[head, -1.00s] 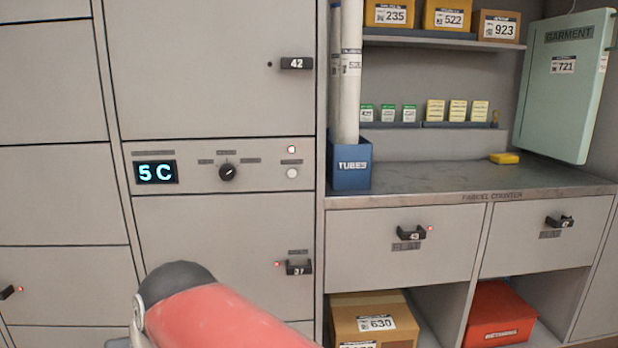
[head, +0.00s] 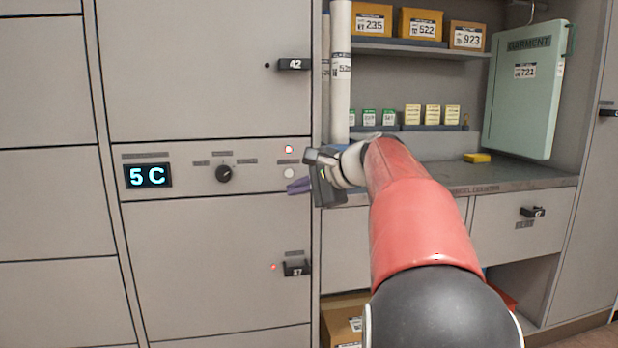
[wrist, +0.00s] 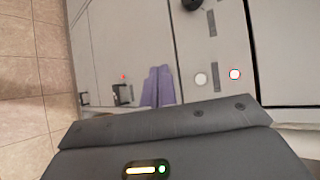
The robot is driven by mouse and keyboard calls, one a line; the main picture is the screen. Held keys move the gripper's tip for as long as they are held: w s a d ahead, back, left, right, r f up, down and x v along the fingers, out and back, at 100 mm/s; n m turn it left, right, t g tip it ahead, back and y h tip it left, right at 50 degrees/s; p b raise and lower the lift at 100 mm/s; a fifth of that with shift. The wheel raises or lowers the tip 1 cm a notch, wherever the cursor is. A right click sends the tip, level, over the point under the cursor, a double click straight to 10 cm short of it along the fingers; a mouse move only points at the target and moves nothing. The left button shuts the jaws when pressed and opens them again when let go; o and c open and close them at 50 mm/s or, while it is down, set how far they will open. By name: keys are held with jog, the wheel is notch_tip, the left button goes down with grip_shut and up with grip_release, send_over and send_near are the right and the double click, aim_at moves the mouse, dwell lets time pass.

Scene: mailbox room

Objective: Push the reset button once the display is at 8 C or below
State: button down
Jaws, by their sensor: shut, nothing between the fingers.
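The display (head: 148,176) on the locker panel reads 5 C in blue. The white round reset button (head: 289,173) is at the panel's right end, below a lit red light (head: 288,149). My gripper (head: 298,186) is shut and empty, its purple fingers just below the button in the head view. In the wrist view the fingers (wrist: 160,86) lie together, and the button (wrist: 200,79) shows to their right, apart from them in the picture. The red light (wrist: 235,74) is further right. I cannot tell the gap between fingertips and panel.
A black knob (head: 223,174) sits between display and button. Locker handle 42 (head: 293,65) is above and handle 37 (head: 296,268) below. The parcel counter (head: 520,178) and tall white tubes (head: 341,70) stand to the right, near my arm.

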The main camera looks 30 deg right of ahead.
jog(key=shift+d+r, duration=0.2)
jog(key=shift+d, duration=0.4)
jog(key=p, duration=0.6)
send_near(289, 173)
jog(key=shift+w+a+f, duration=1.95)
jog(key=shift+f, duration=0.05)
jog(key=shift+w+d, duration=0.1)
jog(key=shift+w, duration=0.25)
